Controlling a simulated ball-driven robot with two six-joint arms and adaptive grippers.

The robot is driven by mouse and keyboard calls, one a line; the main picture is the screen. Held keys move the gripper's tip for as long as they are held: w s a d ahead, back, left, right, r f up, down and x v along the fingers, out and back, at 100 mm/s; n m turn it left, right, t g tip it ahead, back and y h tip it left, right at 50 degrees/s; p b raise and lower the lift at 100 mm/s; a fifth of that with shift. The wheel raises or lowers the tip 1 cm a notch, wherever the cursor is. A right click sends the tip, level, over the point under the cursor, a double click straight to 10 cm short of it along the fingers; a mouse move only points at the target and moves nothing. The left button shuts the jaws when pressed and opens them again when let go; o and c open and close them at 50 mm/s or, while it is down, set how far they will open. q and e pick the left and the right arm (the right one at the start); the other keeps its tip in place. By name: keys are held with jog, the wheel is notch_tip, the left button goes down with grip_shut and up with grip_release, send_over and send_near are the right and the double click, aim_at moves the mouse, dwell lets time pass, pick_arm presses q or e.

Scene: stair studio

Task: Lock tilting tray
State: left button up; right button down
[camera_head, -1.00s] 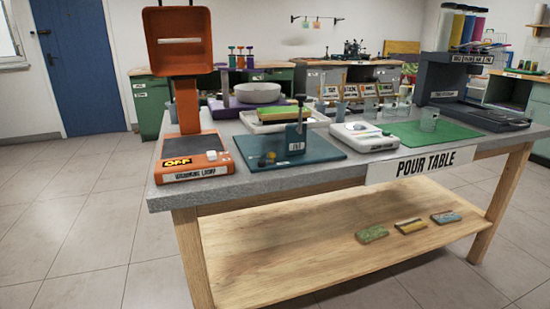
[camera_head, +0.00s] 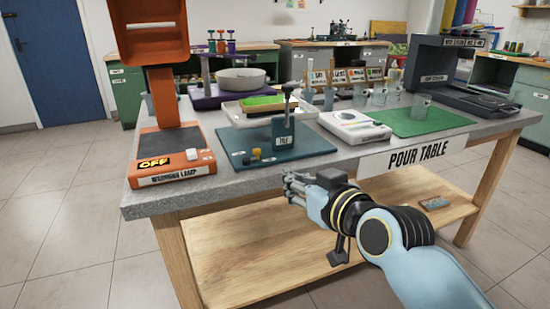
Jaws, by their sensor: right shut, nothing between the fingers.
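A dark blue flat tray or board (camera_head: 316,142) lies near the front edge of the grey pour table. On it stands a blue-grey block (camera_head: 283,136) with a small label and an upright rod with a dark knob (camera_head: 287,90). A yellow knob (camera_head: 257,153) and a dark knob sit at the board's front left. Whether the board is tilted or locked I cannot tell. My right gripper (camera_head: 291,187) is shut and empty, in front of the table edge, below and apart from the blue board. My left gripper is not in view.
An orange warming lamp (camera_head: 165,150) marked OFF stands left of the board. A white device with a dial (camera_head: 354,126) and a green mat (camera_head: 425,120) lie to the right. A white tray (camera_head: 235,116) stands behind. The table's front edge (camera_head: 230,186) and lower shelf (camera_head: 230,250) are near my arm.

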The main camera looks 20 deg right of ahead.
jog(key=r, duration=0.1)
jog(key=b, duration=0.2)
send_near(257, 153)
jog(key=x, duration=0.7)
jog(key=shift+w, duration=0.15)
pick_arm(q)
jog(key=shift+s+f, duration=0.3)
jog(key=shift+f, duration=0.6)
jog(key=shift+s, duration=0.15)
pick_arm(e)
jog(key=shift+f, duration=0.1)
